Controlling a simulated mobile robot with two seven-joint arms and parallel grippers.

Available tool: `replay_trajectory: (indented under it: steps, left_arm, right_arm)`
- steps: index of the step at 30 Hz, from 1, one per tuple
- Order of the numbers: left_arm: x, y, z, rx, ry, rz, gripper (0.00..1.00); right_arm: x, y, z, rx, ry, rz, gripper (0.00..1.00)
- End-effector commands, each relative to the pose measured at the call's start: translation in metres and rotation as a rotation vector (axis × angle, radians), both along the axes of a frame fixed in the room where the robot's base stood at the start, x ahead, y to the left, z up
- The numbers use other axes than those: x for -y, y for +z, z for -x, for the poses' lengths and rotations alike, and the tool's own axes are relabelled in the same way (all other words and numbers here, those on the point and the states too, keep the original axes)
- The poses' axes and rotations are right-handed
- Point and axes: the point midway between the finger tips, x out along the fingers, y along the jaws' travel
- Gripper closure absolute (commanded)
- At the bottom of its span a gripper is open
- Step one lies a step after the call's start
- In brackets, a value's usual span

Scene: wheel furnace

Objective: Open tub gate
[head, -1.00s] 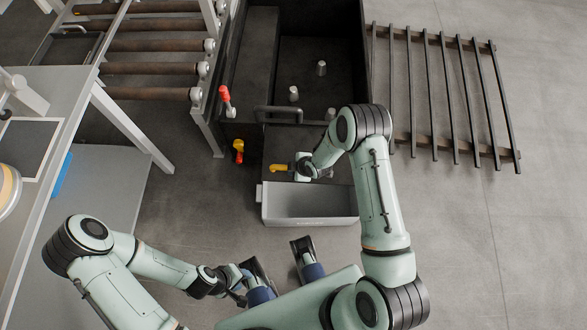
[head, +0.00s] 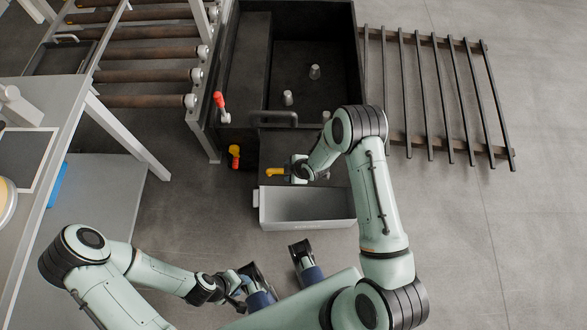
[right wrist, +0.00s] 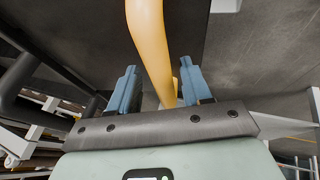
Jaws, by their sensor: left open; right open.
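The dark tub (head: 308,50) stands at the top middle with a few small pale cylinders inside. A dark bar handle (head: 273,115) is at its near edge; I cannot tell whether it belongs to the gate. A yellow lever (head: 277,172) sticks out left of my right gripper (head: 287,171), below that bar. In the right wrist view a yellow bar (right wrist: 152,50) runs up between the blue, spread fingers of the right gripper (right wrist: 153,88), not clamped. My left gripper (head: 243,283) is open and empty, low over the floor, far from the tub.
A red-topped lever (head: 220,104) and another yellow-orange lever (head: 234,156) sit at the tub's near left corner. A grey open bin (head: 305,222) stands in front. A roller conveyor (head: 150,75) is at left, a dark slatted rack (head: 440,95) at right.

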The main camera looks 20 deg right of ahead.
Motion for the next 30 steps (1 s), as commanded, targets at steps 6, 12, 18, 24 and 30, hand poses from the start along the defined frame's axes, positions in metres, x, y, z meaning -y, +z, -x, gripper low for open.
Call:
replay_trajectory:
  steps: [6, 12, 18, 24, 30]
  left_arm:
    - [0.0, 0.005, 0.002, -0.007, -0.002, 0.002, 0.57]
    - [0.0, 0.009, 0.004, -0.015, -0.004, 0.003, 0.57]
    - [0.0, 0.012, 0.005, -0.02, -0.004, 0.003, 0.57]
    - [0.0, 0.012, 0.005, -0.022, -0.005, 0.003, 0.57]
    - [0.0, 0.012, 0.005, -0.022, -0.005, 0.003, 0.57]
  right_arm:
    - [0.008, 0.034, 0.015, 0.003, -0.001, 0.001, 0.52]
    - [0.017, 0.074, 0.036, 0.004, -0.001, -0.001, 0.52]
    - [0.025, 0.103, 0.051, 0.005, -0.001, 0.001, 0.52]
    - [0.027, 0.113, 0.058, 0.002, 0.0, 0.0, 0.52]
    - [0.027, 0.114, 0.058, 0.002, 0.0, 0.0, 0.52]
